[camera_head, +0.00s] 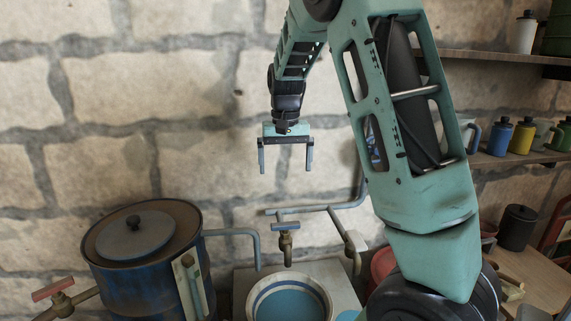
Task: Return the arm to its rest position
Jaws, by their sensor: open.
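My arm rises from the lower right, bends at the top of the view and hangs down to my gripper (285,171). My gripper points downward with its two fingers spread apart and nothing between them. It hangs in the air in front of the stone wall, above a brass tap with a blue handle (286,227). It appears apart from everything around it.
A blue tank (133,290) with a lid stands at the lower left. A bowl (268,305) with blue contents sits below the tap. Shelves at the right hold a yellow bottle (521,137) and other containers. A wooden table (545,277) is at lower right.

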